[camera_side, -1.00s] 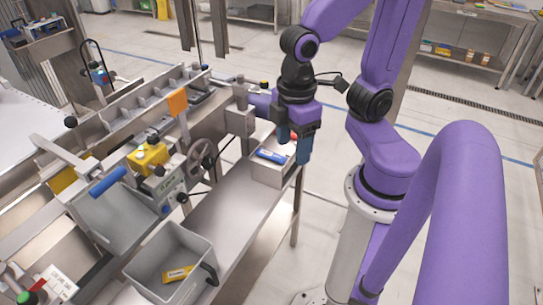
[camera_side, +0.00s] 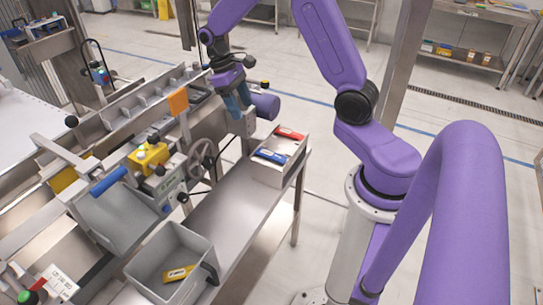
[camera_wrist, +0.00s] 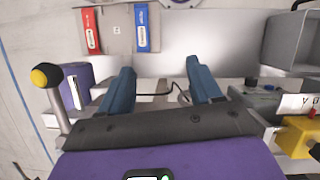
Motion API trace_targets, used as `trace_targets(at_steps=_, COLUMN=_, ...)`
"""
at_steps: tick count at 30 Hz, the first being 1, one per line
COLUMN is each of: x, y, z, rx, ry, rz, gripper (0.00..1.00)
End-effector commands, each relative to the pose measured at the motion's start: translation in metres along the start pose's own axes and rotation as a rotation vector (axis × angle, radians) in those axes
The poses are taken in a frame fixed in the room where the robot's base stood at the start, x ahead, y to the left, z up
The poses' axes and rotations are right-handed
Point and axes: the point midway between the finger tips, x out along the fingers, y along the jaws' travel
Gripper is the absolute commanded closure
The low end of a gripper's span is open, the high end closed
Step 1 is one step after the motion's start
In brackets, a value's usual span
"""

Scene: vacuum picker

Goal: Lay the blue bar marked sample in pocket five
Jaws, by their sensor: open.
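The blue bar (camera_side: 271,156) with a pale label lies on a small metal holder (camera_side: 266,173) at the shelf's far end. A red bar (camera_side: 289,134) lies beside it. In the wrist view the blue bar (camera_wrist: 141,27) and red bar (camera_wrist: 91,30) lie beyond my fingers; the label lettering is too small to read. My gripper (camera_side: 243,104) is open and empty, left of the holder, above the machine's far end. In the wrist view its two blue fingers (camera_wrist: 160,68) stand wide apart. A row of divided pockets (camera_side: 122,108) runs along the machine; I cannot tell their numbers.
A grey bin (camera_side: 150,262) with a yellow bar (camera_side: 180,272) stands at the shelf's near end. A handwheel (camera_side: 201,154), a yellow block (camera_side: 148,157) and an orange flag (camera_side: 178,102) stick up on the machine. The shelf's middle (camera_side: 225,215) is clear.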

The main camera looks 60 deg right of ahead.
Motion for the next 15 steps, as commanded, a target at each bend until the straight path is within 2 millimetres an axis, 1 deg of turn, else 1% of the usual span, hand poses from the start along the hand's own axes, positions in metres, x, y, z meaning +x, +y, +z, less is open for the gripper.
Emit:
trace_targets(at_steps=1, x=0.005, y=0.014, z=-0.004, rx=0.038, ry=-0.016, rz=-0.016, gripper=0.36)
trace_targets(at_steps=3, x=0.011, y=0.03, z=-0.007, rx=0.076, ry=-0.033, rz=-0.033, gripper=0.36)
trace_targets(at_steps=6, x=0.017, y=0.045, z=-0.009, rx=0.114, ry=-0.049, rz=-0.05, gripper=0.36)
trace_targets(at_steps=9, x=0.021, y=0.053, z=-0.01, rx=0.134, ry=-0.056, rz=-0.059, gripper=0.36)
trace_targets(at_steps=11, x=0.024, y=0.055, z=-0.009, rx=0.139, ry=-0.059, rz=-0.062, gripper=0.36)
trace_targets(at_steps=14, x=0.036, y=0.054, z=-0.008, rx=0.139, ry=-0.062, rz=-0.063, gripper=0.36)
trace_targets(at_steps=15, x=0.043, y=0.054, z=-0.008, rx=0.139, ry=-0.062, rz=-0.063, gripper=0.36)
